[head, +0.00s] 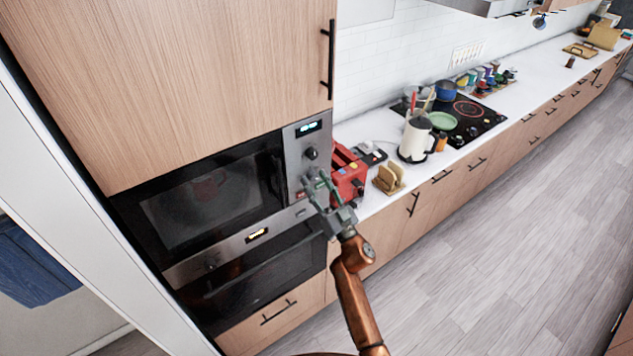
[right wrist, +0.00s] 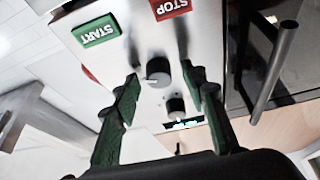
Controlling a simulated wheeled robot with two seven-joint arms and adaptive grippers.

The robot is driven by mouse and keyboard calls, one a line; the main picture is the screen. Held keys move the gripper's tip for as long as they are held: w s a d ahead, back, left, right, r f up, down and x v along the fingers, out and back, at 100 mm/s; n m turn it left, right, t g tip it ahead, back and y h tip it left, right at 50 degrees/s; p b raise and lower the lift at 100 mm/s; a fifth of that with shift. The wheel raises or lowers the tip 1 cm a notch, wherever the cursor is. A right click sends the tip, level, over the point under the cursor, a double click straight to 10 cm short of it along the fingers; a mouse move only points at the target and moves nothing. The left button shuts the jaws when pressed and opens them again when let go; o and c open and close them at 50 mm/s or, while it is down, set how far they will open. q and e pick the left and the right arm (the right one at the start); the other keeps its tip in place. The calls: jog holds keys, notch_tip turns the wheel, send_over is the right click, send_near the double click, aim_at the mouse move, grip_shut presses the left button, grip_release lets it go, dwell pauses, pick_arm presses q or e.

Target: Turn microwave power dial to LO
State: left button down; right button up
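The microwave (head: 205,195) is built into the wooden cabinet, with its door shut. Its steel control panel (head: 302,140) has a lit display and dark round dials. My right gripper (head: 316,180) is at the lower part of the panel and hides some of it. In the right wrist view the panel appears upside down. A larger dial (right wrist: 158,73) lies between the green fingertips of my open, empty gripper (right wrist: 166,76), with gaps on both sides. A second dial (right wrist: 177,107) is nearer the display. Dial markings are too small to read. My left gripper is not in view.
The microwave door handle (right wrist: 273,75) stands out beside the panel. A red toaster (head: 347,175) is on the counter close to my right gripper. A white kettle (head: 415,140) stands farther along.

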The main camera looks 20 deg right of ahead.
jog(key=shift+c, duration=0.3)
grip_shut()
